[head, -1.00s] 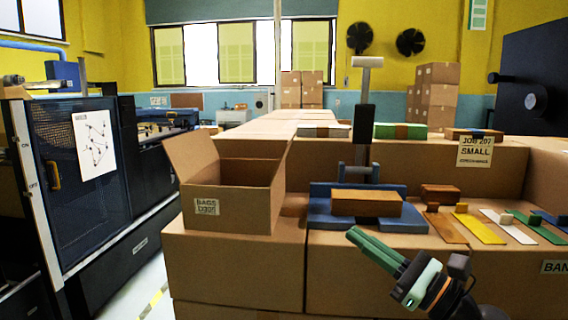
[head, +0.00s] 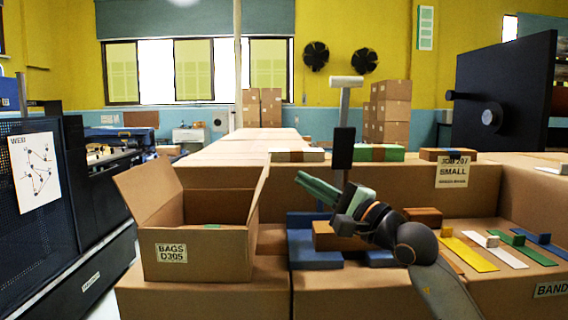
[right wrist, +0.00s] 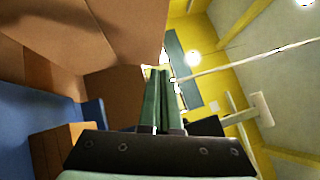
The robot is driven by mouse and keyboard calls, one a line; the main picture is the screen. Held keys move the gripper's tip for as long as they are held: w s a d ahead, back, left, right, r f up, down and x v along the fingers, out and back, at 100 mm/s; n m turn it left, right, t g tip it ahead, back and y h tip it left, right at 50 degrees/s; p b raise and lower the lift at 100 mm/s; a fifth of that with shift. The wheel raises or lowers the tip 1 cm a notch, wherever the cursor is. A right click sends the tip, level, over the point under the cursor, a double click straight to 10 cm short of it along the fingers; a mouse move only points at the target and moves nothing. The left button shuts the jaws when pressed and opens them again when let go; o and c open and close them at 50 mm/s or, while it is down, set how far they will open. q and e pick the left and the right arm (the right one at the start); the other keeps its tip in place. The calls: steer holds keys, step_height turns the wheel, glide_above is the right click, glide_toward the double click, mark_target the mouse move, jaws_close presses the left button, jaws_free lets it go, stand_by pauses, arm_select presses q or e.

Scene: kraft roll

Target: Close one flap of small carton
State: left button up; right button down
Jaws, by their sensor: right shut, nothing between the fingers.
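The small carton (head: 205,255), labelled "BAGS D305", stands open on a larger cardboard box at the left of the head view. Its left flap (head: 147,188) leans outward and up. Its right flap (head: 259,192) stands up, tilted slightly outward. My right gripper (head: 304,182), with green fingers, is shut and empty. It is right of the carton, above the blue stand, its fingers pointing up and left towards the right flap; a gap shows between them. In the right wrist view the shut fingers (right wrist: 157,90) point past brown cardboard. My left gripper is not in view.
A blue stand (head: 315,250) with a brown block (head: 335,237) lies under my right gripper. Coloured strips (head: 468,253) lie to the right. A grey post (head: 344,150) rises behind the gripper. A dark machine (head: 60,210) stands at far left.

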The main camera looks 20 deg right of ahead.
steer(key=shift+w+a+r+p, duration=0.25)
steer(key=shift+w+a+r, duration=0.1)
steer(key=shift+a, duration=0.35)
steer(key=shift+w+a+r+p, duration=0.25)
steer(key=shift+w+a, duration=0.1)
steer(key=shift+a, duration=0.35)
steer(key=shift+w+a+r+p, duration=0.2)
steer(key=shift+w+a+r, duration=0.15)
steer(key=shift+a, duration=0.35)
